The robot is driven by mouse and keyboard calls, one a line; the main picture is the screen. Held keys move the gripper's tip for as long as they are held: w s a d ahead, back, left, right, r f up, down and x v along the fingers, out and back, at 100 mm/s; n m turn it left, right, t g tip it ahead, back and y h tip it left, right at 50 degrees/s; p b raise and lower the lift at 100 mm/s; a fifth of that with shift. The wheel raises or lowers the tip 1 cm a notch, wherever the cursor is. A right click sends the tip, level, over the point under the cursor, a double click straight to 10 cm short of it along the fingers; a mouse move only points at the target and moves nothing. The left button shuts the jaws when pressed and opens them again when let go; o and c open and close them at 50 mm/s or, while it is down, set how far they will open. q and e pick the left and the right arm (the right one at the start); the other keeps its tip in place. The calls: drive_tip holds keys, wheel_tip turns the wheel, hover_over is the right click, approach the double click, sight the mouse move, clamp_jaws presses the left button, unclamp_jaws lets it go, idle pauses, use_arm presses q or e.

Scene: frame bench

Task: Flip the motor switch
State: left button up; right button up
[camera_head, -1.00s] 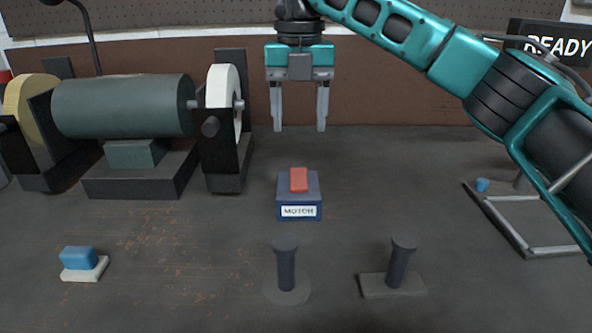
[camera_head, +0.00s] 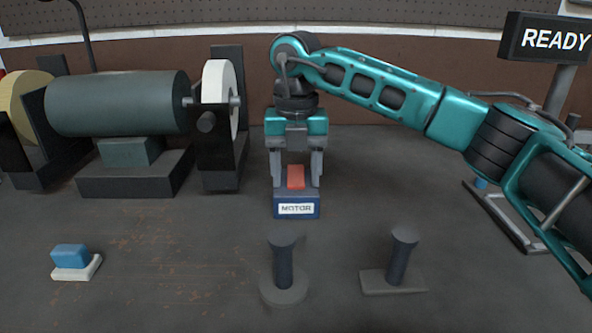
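The motor switch is a dark blue box (camera_head: 297,208) with a white MOTOR label and a red rocker (camera_head: 296,177) on top. It stands on the bench at the middle of the head view. My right gripper (camera_head: 296,184) points straight down at the switch, with one finger on each side of the red rocker. The fingers are apart, and I see a gap between them and the rocker. Whether the fingertips touch the box top cannot be told. My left gripper does not show.
A bench grinder (camera_head: 118,103) with two wheels stands at the left. A blue block on a white base (camera_head: 71,257) lies front left. Two dark posts (camera_head: 283,262) (camera_head: 402,257) stand in front of the switch. A metal frame (camera_head: 505,218) and a READY sign (camera_head: 548,39) are at the right.

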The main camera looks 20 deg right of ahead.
drive_tip(key=c, duration=1)
drive_tip(key=g+p, duration=0.1)
drive_tip(key=p, duration=0.2)
drive_tip(key=r+g+p, duration=0.1)
drive_tip(key=p, duration=0.2)
drive_tip(key=shift+w+r+y, duration=0.1)
drive_tip(key=shift+w+y, duration=0.2)
drive_tip(key=shift+w, duration=0.05)
drive_tip(key=shift+w+d+g+p, duration=0.1)
drive_tip(key=shift+w+g+p, duration=0.1)
drive_tip(key=shift+g+p, duration=0.75)
drive_tip(key=shift+f+y+p, duration=0.25)
drive_tip(key=shift+y+p, duration=0.05)
drive_tip(key=shift+p, duration=0.15)
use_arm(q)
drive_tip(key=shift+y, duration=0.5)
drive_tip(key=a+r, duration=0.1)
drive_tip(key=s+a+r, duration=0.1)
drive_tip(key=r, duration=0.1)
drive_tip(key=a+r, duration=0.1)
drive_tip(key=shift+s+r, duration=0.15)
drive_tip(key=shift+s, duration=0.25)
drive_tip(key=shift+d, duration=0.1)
use_arm(e)
drive_tip(key=o, duration=1)
drive_tip(key=shift+o, duration=0.2)
